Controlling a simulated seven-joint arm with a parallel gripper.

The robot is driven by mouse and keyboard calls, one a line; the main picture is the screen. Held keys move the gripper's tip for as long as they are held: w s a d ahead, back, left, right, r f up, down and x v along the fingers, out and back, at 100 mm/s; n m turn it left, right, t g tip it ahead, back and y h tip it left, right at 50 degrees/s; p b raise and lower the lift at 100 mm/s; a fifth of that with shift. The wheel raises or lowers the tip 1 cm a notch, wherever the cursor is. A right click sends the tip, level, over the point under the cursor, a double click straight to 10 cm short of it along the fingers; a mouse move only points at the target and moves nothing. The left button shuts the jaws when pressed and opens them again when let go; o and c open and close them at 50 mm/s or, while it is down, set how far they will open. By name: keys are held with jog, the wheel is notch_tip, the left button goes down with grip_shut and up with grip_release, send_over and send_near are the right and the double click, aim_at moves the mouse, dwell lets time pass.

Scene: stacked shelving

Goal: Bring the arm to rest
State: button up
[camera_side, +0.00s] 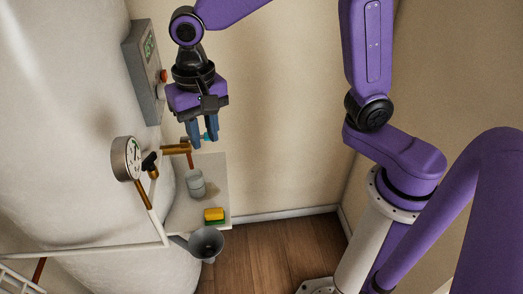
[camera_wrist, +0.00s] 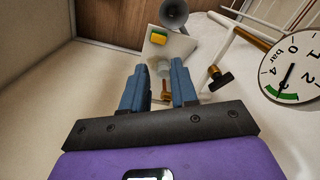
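My gripper (camera_side: 203,138) hangs fingers-down in the side view, in mid-air above a small pale shelf and beside the large white tank. In the wrist view its two blue fingers (camera_wrist: 158,82) stand apart with a clear gap. I see nothing held between them. A grey cup (camera_side: 195,184) stands on the shelf (camera_side: 216,172) below; it shows beyond the fingertips in the wrist view (camera_wrist: 164,69). A brass tap (camera_side: 176,149) sits just below and left of the fingers, apart from them as far as I can tell.
A pressure gauge (camera_side: 126,158) and a black-handled valve (camera_side: 150,161) stick out from the tank (camera_side: 60,110) at left. A yellow-green sponge (camera_side: 214,214) and grey funnel (camera_side: 206,243) are lower. Open air lies right of the gripper.

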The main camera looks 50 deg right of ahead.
jog(key=s+d+f+n, duration=0.2)
jog(key=s+d+n, duration=1.4)
jog(key=s, duration=0.3)
jog(key=shift+s+f, duration=0.3)
jog(key=shift+f, duration=0.05)
jog(key=shift+o, duration=0.9)
jog(key=shift+d, duration=0.1)
notch_tip(320, 180, up, 12)
jog(key=n+g+y, duration=0.1)
jog(key=n+y, duration=0.3)
jog(key=n, duration=0.5)
send_over(148, 158)
jog(key=w+d, duration=0.2)
jog(key=d, duration=0.5)
jog(key=x, duration=1.7)
jog(key=shift+s+a+f, duration=0.25)
jog(key=shift+s, duration=0.05)
grip_shut()
